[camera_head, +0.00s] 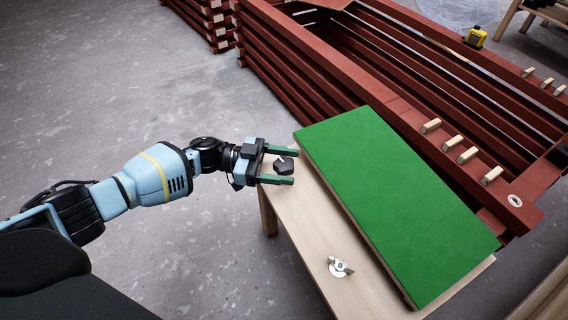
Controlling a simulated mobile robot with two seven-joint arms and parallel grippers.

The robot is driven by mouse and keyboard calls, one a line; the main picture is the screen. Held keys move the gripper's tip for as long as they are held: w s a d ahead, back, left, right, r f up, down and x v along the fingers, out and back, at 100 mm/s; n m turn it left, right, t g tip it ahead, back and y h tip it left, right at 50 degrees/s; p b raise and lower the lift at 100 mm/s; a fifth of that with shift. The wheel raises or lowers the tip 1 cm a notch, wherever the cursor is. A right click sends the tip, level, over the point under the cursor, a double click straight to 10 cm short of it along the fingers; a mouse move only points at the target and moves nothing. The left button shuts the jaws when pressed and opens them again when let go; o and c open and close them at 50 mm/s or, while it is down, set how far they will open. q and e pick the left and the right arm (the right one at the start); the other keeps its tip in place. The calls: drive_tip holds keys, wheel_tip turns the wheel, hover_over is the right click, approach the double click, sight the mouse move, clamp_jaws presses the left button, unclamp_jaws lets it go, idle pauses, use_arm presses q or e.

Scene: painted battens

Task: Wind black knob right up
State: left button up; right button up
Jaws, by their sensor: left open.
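The black knob (284,165) sits on the pale wooden bench top near its far left corner, beside the green board. My left gripper (286,167) reaches in from the left. Its two green fingers are apart, one on the far side of the knob and one on the near side. The knob lies between the fingers near their tips; I cannot tell whether either finger touches it. My right gripper does not show.
The green board (395,205) lies on the wooden bench (318,240). A metal wing nut (340,267) sits nearer on the bench. Stacked red battens (330,75) with wooden pegs stand behind. Grey floor is clear at left.

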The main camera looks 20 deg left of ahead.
use_arm(q)
drive_tip(key=v, duration=0.7)
drive_tip(key=shift+a+p, duration=0.35)
drive_tip(key=shift+s, duration=0.1)
